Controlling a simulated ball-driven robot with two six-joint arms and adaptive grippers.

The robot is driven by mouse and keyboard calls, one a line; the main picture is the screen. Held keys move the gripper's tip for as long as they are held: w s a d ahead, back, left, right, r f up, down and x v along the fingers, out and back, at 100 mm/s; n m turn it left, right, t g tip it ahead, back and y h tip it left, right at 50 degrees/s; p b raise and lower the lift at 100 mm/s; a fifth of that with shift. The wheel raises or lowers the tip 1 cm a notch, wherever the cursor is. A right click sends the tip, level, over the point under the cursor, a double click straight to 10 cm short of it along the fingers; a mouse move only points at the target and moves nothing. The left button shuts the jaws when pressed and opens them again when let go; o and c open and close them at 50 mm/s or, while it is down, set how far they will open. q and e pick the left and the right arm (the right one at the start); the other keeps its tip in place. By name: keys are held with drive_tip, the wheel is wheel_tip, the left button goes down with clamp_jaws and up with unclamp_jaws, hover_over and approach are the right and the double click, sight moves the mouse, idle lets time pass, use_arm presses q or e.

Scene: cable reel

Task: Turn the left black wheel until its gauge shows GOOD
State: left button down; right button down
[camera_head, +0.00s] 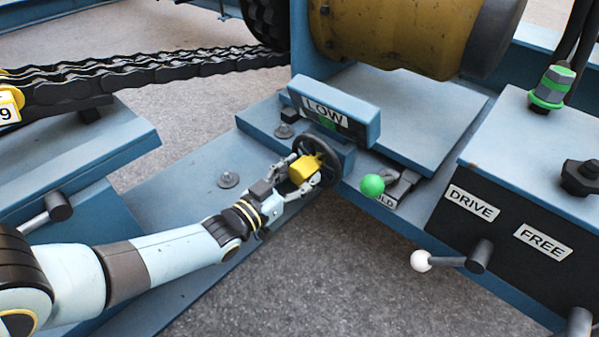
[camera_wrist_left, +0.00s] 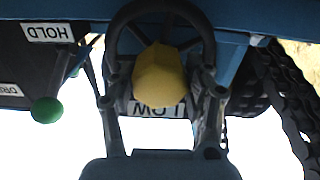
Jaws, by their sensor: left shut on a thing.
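The black wheel (camera_head: 329,158) with a yellow hub (camera_head: 303,170) sits below a blue gauge box (camera_head: 352,108). The gauge label (camera_head: 325,112) reads LOW, with a green patch at its lower edge. My left gripper (camera_head: 308,176) is at the wheel, shut on the yellow hub. In the left wrist view the hub (camera_wrist_left: 162,74) sits between the fingers of the left gripper (camera_wrist_left: 163,92), with the wheel rim (camera_wrist_left: 118,38) behind it. The label shows there upside down, partly covered. My right gripper is not in view.
A green ball-ended lever (camera_head: 373,185) stands right of the wheel by a partly hidden HOLD label. A dark panel with DRIVE (camera_head: 471,203) and FREE (camera_head: 542,243) labels and a white-knobbed lever (camera_head: 421,261) is at right. Heavy chains (camera_head: 150,72) run at upper left.

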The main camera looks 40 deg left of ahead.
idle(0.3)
use_arm(q)
drive_tip(key=c, duration=0.6)
unclamp_jaws()
drive_tip(key=shift+o, duration=0.2)
drive_tip(key=shift+s, duration=0.1)
drive_tip(key=s+a, duration=0.1)
drive_tip(key=s, duration=1.1)
drive_tip(key=shift+w, duration=0.15)
